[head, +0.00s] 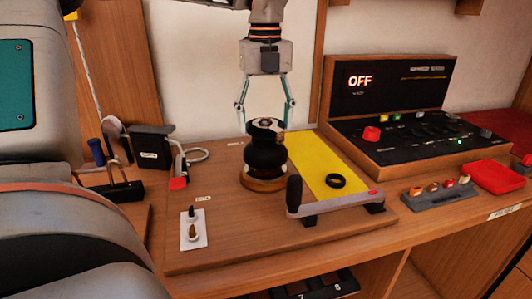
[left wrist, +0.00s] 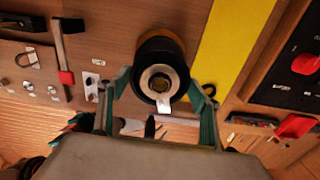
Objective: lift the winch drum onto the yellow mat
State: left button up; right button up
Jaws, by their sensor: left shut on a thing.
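The winch drum (head: 265,157) is black with a pale metal top. It stands upright on a round wooden base (head: 262,184) on the wooden board, left of the yellow mat (head: 308,150). My left gripper (head: 266,120) comes down from above, with one finger on each side of the drum's upper part, shut on it. The left wrist view looks down on the drum's top (left wrist: 158,80) between the fingers, with the yellow mat (left wrist: 232,45) to its right. My right gripper is not in view.
A grey crank handle (head: 335,203) with a black grip lies across the mat's front end, near a black ring (head: 335,181). A control console (head: 390,125) reading OFF stands behind right. A red cloth-like item (head: 495,177) lies at right. The mat's back part is clear.

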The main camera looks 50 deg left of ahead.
pick_arm(q)
jog(key=shift+r, duration=0.3)
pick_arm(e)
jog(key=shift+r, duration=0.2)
pick_arm(q)
jog(key=shift+r, duration=0.4)
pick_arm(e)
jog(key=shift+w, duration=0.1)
pick_arm(q)
jog(key=shift+r, duration=0.2)
jog(key=shift+r, duration=0.4)
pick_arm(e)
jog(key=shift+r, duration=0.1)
pick_arm(q)
jog(key=shift+r, duration=0.15)
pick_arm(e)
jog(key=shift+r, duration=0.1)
pick_arm(q)
jog(key=shift+r, duration=0.45)
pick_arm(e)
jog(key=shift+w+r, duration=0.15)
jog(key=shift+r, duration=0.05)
pick_arm(q)
jog(key=shift+r, duration=0.1)
jog(key=shift+r+p, duration=0.35)
jog(key=shift+r, duration=0.15)
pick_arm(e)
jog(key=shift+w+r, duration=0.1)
